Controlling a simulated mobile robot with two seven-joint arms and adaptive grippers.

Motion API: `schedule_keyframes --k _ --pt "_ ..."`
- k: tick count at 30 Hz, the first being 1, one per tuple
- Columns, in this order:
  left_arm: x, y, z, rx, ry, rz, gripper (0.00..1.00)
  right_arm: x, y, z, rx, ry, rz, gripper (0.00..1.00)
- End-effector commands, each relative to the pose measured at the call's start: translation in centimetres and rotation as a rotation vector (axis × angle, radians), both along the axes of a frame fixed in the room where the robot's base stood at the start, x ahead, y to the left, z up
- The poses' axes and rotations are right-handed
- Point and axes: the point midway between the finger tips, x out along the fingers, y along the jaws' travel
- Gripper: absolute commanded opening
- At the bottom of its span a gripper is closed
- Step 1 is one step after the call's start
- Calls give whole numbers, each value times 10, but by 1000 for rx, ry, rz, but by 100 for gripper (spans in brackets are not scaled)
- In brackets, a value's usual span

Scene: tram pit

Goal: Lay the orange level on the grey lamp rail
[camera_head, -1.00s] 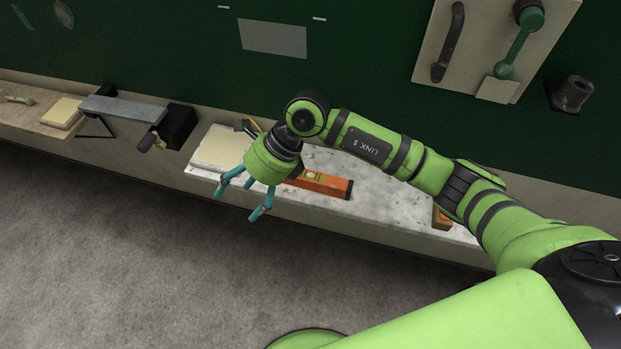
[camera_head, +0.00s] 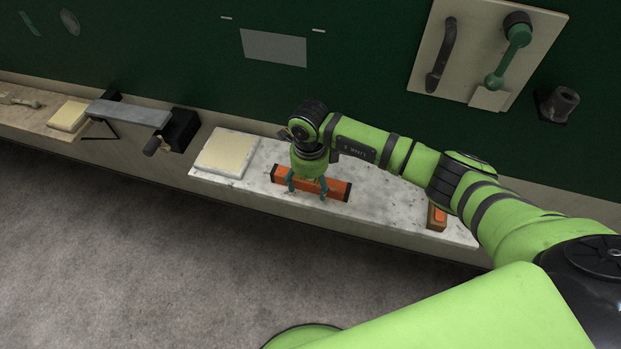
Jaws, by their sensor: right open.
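The orange level (camera_head: 337,189) lies flat on the speckled pale bench, with dark end caps. My right gripper (camera_head: 307,193) points down over the level's middle, its teal fingers apart, one toward each side along its length. Whether the fingers touch the level cannot be told. The grey lamp rail (camera_head: 129,112) is a flat grey bar at the left, raised between dark supports, its top bare. My left gripper does not show.
A cream pad (camera_head: 227,152) lies on the bench left of the gripper. A wooden block with an orange top (camera_head: 437,216) lies at the right. A black block with a handle (camera_head: 178,131) stands at the rail's right end. The green wall (camera_head: 370,90) rises behind.

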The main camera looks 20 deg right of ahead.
Motion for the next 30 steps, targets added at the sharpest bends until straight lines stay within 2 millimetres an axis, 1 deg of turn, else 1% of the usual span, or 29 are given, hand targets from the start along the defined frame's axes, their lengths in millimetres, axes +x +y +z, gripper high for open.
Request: schedule_keyframes --k 5,8,9,10,11,19,22,26,30 --pt "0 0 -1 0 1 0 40 0 0 -1 1 -1 0 76" --pt "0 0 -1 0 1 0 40 0 0 0 1 -1 0 40" --pt "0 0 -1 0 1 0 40 0 0 0 1 -1 0 24" --pt "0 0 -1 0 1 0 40 0 0 0 1 0 0 12" --pt "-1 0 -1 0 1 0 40 0 0 0 1 0 0 10" --pt "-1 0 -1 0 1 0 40 0 0 0 2 0 0 10" --pt "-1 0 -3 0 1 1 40 1 0 4 2 -2 -1 10" --pt "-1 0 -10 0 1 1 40 2 0 23 3 -7 2 10" --pt "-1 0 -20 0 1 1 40 2 0 52 2 -9 2 10"
